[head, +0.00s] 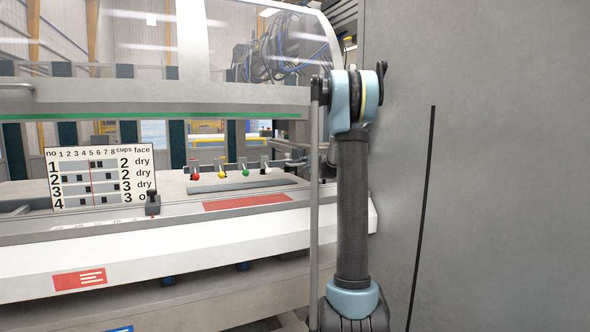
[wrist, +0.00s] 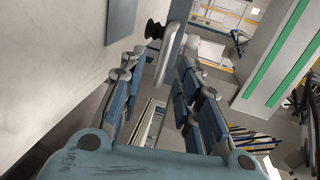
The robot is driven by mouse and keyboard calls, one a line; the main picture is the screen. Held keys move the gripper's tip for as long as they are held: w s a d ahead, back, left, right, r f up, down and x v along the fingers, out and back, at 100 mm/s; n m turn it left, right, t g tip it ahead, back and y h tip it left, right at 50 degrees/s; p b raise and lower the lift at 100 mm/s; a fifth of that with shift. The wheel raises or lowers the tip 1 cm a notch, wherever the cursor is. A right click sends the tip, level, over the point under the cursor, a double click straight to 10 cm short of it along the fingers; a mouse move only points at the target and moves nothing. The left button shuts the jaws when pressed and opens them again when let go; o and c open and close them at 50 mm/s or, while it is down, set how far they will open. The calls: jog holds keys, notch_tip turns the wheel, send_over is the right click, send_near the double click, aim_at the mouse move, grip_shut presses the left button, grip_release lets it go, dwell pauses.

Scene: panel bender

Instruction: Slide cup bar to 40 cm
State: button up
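In the wrist view my gripper (wrist: 158,62) has its two blue-padded fingers spread apart. A rounded light-grey bar or handle (wrist: 172,42) shows between and beyond the fingertips, with a black cup-shaped part (wrist: 153,29) on its left side. I cannot tell whether the fingers touch it. In the head view my gripper is not clear behind the upright post. A long grey bar (head: 250,184) lies on the machine table, but I cannot tell whether it is the cup bar. A black block (head: 152,204) sits on the front rail, near a faintly marked scale (head: 100,224) too small to read.
A chart (head: 98,178) lists rows with cup numbers and "dry". Red, yellow, green and white knobs (head: 245,173) stand behind the grey bar. A red plate (head: 247,202) lies on the table. A thin post (head: 314,200) and a grey wall (head: 500,170) bound the right side.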

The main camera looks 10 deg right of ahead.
aim_at(297, 165)
jog(key=x, duration=0.7)
jog(key=shift+w+a+r, duration=0.15)
jog(key=shift+w+r, duration=0.1)
jog(key=shift+w, duration=0.1)
grip_shut()
